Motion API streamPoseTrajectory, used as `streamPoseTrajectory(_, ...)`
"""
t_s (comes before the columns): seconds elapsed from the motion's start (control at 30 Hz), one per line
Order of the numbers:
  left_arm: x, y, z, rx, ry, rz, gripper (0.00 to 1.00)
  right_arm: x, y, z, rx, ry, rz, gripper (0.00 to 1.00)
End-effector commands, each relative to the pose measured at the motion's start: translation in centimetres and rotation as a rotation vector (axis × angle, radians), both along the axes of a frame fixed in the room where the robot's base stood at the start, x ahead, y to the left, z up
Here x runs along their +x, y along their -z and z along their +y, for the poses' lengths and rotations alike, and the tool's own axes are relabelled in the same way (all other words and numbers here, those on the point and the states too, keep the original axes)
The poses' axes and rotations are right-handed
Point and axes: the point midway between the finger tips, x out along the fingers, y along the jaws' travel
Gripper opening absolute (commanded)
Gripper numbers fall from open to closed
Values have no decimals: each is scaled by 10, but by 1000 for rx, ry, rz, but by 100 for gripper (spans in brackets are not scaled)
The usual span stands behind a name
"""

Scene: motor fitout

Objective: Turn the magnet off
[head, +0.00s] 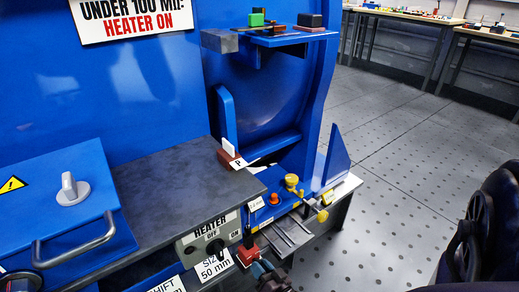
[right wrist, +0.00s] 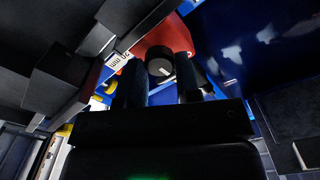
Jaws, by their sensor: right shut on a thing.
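In the right wrist view, a red block (right wrist: 152,42) carries a round black knob (right wrist: 160,70) with a small pale mark. This looks like the magnet and its switch, though no on or off lettering can be read. My right gripper (right wrist: 161,62) has one dark finger on each side of the knob and is shut on it. In the head view, a small red block (head: 247,256) sits at the front edge below the heater switch, by dark parts that are too small to tell apart. My left gripper is not in view.
The heater panel (head: 208,235) with its black switch is close by on the left. A yellow knob (head: 291,181) and an orange knob (head: 274,198) stand behind. A shelf (head: 300,38) with blocks is above. The floor (head: 390,180) to the right is open.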

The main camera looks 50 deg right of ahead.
Motion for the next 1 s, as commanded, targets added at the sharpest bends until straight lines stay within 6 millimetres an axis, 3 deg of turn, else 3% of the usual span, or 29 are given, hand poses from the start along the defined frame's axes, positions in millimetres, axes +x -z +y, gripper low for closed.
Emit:
streamPoseTrajectory(0.6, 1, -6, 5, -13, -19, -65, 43, 1, 1, -1, 549, -2, -132, 7)
streamPoseTrajectory(1.0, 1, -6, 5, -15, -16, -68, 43, 1, 1, -1, 770, -1, -186, 7)
